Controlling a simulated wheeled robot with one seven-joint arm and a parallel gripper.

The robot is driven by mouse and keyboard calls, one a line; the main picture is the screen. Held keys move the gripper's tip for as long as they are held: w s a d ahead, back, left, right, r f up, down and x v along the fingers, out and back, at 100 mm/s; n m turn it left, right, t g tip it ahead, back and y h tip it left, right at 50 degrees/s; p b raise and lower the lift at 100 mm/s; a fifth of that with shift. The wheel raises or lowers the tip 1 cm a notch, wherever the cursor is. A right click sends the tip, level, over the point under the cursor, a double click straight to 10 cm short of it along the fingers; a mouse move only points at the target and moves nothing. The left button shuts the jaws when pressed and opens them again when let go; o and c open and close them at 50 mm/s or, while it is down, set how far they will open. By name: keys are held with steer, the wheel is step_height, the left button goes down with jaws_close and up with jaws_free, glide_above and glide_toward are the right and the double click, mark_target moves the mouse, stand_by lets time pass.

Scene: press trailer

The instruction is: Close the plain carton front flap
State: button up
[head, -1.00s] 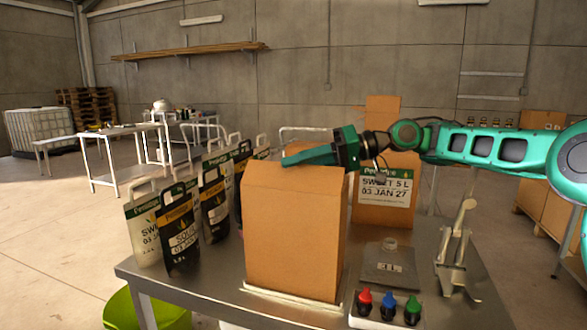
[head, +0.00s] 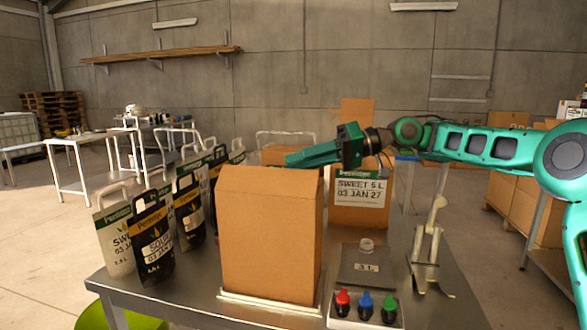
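The plain brown carton (head: 262,240) stands upright on the steel table, its blank front face toward me. A slanted panel (head: 268,179) lies above a crease along its top front edge; I cannot tell how far it is from fully closed. My gripper (head: 292,157) is teal and reaches in from the right, its fingers pointing left, at the height of the carton's top and over or behind its right part. Contact cannot be told. The fingers are seen side-on as one bar, so their opening is hidden.
A printed carton (head: 361,208) stands behind to the right. Several handled pouches (head: 152,240) crowd the left side. A scale-like plate (head: 365,267), a metal lever stand (head: 430,250) and red, blue and green caps (head: 365,305) are at the right. The steel table edge (head: 170,304) is near.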

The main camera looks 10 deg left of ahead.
mark_target(284, 171)
steer(key=shift+s+d+f, duration=0.2)
steer(key=shift+s+d, duration=0.05)
steer(key=shift+d, duration=0.1)
steer(key=s+d+f+m+t+y, duration=0.1)
steer(key=s+d+m+t+y, duration=0.1)
steer(key=d+m+t+y, duration=0.3)
steer(key=a, duration=0.3)
steer(key=a+n+h, duration=0.1)
steer(key=a, duration=0.2)
steer(key=a+n+g, duration=0.1)
steer(key=a, duration=0.2)
steer(key=shift+w+a+f+h, duration=0.25)
steer(key=shift+w+h, duration=0.05)
steer(key=shift+w, duration=0.05)
jaws_close()
